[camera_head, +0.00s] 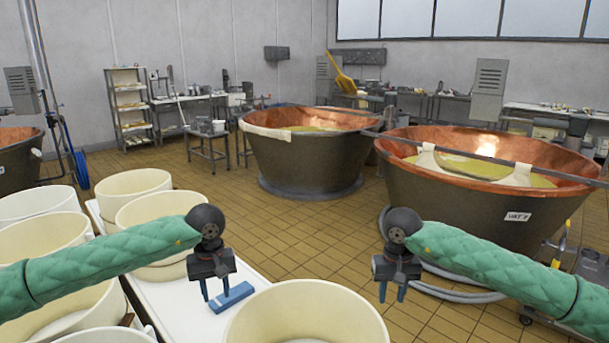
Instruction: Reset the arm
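My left gripper (215,293) points down over the white table, its two blue fingers apart. A blue block (233,297) lies right at its fingertips in the picture; I cannot tell whether they touch it. My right gripper (392,294) points down over the tiled floor, with its blue fingers apart and nothing between them. Both arms, in green quilted sleeves, reach in from the sides at similar height.
Cream tubs (133,187) stand at the left around the white table (178,308), and another large tub (306,318) is in front. Two copper vats (307,165) (450,198) stand beyond. A grey hose (455,295) lies by the right vat. Tiled floor (300,245) between is clear.

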